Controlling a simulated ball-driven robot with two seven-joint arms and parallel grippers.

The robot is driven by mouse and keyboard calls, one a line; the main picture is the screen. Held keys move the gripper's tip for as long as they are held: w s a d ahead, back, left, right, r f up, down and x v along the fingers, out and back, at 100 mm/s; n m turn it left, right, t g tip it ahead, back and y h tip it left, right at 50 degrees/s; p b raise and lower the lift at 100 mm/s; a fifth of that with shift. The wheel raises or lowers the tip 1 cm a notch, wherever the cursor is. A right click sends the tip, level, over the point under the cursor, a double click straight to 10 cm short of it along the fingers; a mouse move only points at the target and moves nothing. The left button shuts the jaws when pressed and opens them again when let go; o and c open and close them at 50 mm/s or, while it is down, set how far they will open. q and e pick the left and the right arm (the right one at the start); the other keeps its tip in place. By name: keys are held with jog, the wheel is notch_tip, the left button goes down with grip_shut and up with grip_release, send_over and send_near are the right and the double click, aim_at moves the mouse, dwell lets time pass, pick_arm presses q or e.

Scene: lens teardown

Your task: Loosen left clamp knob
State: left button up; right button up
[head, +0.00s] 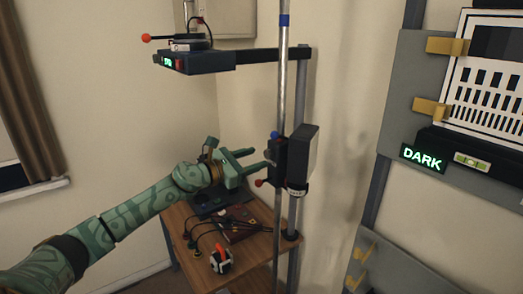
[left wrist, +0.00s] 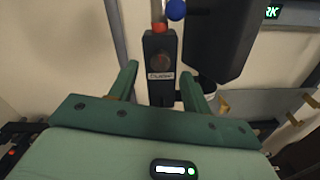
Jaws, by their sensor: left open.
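The black clamp block (head: 279,160) sits on the upright metal rod, with a blue ball (head: 274,135) at its top and a red ball (head: 260,183) at its lower left. In the left wrist view the clamp block (left wrist: 160,92) shows a dark round knob (left wrist: 160,62) above a small, unreadable label. The red ball (left wrist: 159,28) and blue ball (left wrist: 176,9) also show there. My left gripper (head: 261,157) is open, its green fingers pointing at the clamp. In the wrist view its fingers (left wrist: 159,72) lie either side of the block; contact cannot be told. My right gripper is not in view.
A dark grey box (head: 303,155) is mounted right beside the clamp. Below is a wooden table (head: 265,245) with cables and a small red-and-black device (head: 221,260). An arm with a green display (head: 195,61) extends above. A chart panel (head: 490,80) stands at right.

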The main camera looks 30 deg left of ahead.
aim_at(266, 155)
pick_arm(q)
jog(key=x, duration=0.3)
jog(key=shift+w+d, duration=0.15)
jog(key=c, duration=1)
